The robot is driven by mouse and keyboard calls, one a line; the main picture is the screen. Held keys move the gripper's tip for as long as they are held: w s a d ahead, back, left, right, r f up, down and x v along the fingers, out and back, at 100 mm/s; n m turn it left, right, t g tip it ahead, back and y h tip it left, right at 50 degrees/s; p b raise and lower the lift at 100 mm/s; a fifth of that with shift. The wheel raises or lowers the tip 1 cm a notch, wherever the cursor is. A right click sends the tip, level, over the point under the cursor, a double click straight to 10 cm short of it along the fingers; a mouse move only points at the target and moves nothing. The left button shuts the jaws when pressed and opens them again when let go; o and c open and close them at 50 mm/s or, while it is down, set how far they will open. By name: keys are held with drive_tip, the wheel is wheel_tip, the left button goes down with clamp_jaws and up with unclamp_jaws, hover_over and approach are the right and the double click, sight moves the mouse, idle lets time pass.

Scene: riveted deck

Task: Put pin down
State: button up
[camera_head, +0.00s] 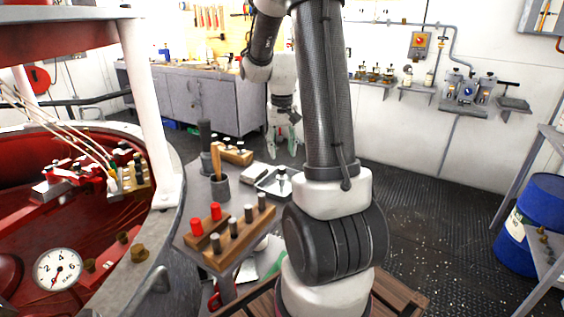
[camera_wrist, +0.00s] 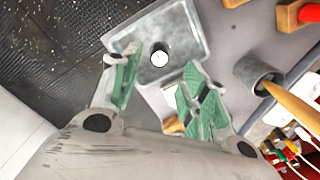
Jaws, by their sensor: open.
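A pin with a pale round top stands upright in a shallow grey metal tray (camera_wrist: 190,22). In the wrist view the pin (camera_wrist: 160,57) shows end-on, between my fingertips. In the head view the pin (camera_head: 282,174) shows in the tray (camera_head: 266,186), just below my gripper (camera_head: 283,150). My gripper (camera_wrist: 161,64) is open, its green-padded fingers spread on either side of the pin. The fingers look apart from the pin.
A wooden block (camera_head: 237,240) with several dark pins and red-topped pins stands nearer on the bench. A grey cup (camera_head: 220,187) with a wooden handle is left of the tray. A red basin (camera_head: 100,225) with a gauge (camera_head: 58,270) lies at left.

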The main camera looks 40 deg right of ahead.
sight(282, 168)
drive_tip(key=s+a+r+n+t, duration=0.1)
drive_tip(key=s+a+r, duration=0.25)
drive_tip(key=r, duration=0.25)
drive_tip(key=s+a+r+n+t, duration=0.1)
drive_tip(key=s+a+r, duration=0.25)
drive_tip(key=r, duration=0.35)
drive_tip(key=s+a+n+t, duration=0.2)
drive_tip(key=s+a, duration=0.5)
drive_tip(key=s, duration=0.4)
drive_tip(key=shift+s+a+r+n, duration=0.15)
drive_tip(key=shift+a+r+n, duration=0.25)
drive_tip(key=shift+n, duration=0.2)
